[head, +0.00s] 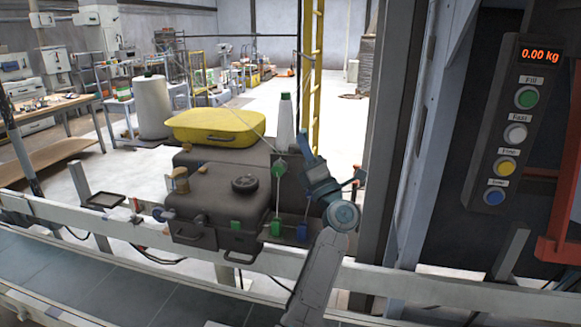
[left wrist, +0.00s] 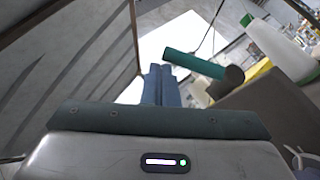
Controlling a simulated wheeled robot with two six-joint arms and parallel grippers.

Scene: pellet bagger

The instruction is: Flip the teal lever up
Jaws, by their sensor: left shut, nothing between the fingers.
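The teal lever (left wrist: 195,63) shows in the left wrist view as a slanted teal bar with a dark round end (left wrist: 233,76) at its lower right. I cannot pick it out surely in the head view, where my gripper may cover part of it. My left gripper (head: 304,145) is at the right side of the dark grey machine (head: 212,200) in the head view. In the left wrist view its blue fingers (left wrist: 158,70) are shut and empty, with tips just below the bar's left end. I cannot tell whether they touch it. My right gripper is not in view.
A pale rail (head: 400,282) runs along the front. A grey post (head: 390,140) and a button panel (head: 515,125) reading 0.00 kg stand at right.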

